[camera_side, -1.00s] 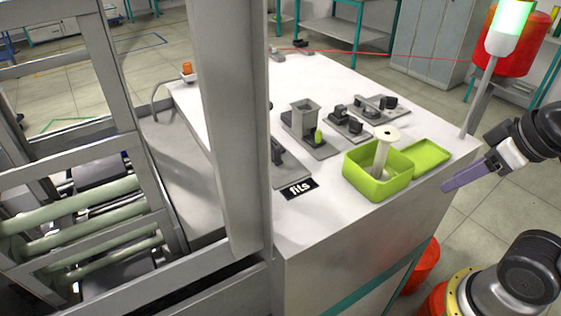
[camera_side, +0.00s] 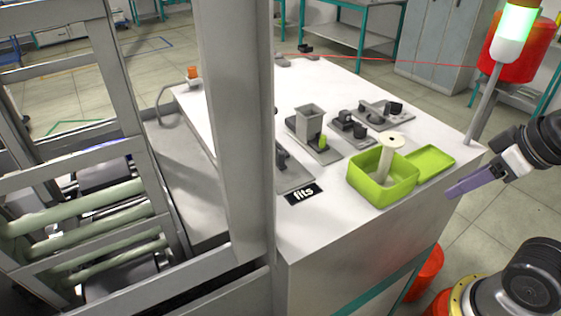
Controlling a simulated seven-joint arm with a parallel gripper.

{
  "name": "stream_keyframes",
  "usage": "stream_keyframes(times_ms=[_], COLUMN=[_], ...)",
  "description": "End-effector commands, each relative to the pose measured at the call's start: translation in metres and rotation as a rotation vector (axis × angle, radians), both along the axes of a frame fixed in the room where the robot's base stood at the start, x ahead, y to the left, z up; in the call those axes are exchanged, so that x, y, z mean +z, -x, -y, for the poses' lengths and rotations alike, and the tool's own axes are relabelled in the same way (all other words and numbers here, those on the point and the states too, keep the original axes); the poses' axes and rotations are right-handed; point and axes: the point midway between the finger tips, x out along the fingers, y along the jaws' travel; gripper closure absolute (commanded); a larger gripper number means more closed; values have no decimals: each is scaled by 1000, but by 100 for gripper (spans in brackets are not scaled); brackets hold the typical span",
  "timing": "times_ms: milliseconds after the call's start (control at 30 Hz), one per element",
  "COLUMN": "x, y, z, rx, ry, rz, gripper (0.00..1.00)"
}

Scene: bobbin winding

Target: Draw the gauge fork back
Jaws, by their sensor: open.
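My gripper (camera_side: 468,185) has purple fingers and hangs at the right, just off the right edge of the white table, apart from everything on it; its jaws are open and empty. A grey plate with a dark upright part (camera_side: 291,177) lies behind the black "fits" label (camera_side: 304,194); I cannot tell whether it is the gauge fork. The frame post hides its left side. A pale bobbin (camera_side: 388,158) stands tilted in the green box (camera_side: 382,198), nearest to my gripper.
A grey fixture with a square hopper and a green piece (camera_side: 323,142) stands mid-table. Farther grey plates carry dark blocks (camera_side: 394,108). The green lid (camera_side: 430,161) lies beside the box. A signal lamp (camera_side: 515,30) glows green on a pole at the right table corner. A grey post (camera_side: 245,130) blocks part of the view.

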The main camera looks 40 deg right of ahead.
Motion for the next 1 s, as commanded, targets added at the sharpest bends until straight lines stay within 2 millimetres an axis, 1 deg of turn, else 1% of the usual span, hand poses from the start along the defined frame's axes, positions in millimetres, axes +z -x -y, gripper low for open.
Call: stream_keyframes(times_ms=[67, 167, 267, 300, 400, 500, 533, 667, 767, 900, 967, 1000], x=[3, 20, 52, 68, 105, 137, 139, 157, 169, 180, 181, 181], y=[0, -1, -2, -2, -2, -3, -12, -44, -72, -118, -138, -151], z=[0, 0, 0, 0, 0, 0, -3, -15, -27, -51, -64, -73], rx=[0, 0, 0, 0, 0, -6, -43, -200, -335, -559, -662, -734], ry=[0, 0, 0, 0, 0, -6, -32, -127, -195, -281, -309, -327], rz=[2, 6, 8, 9, 7, 1, -23, -84, -137, -217, -252, -273], gripper=[60, 60, 60, 60, 60, 60, 60, 60, 60, 60, 60, 60])
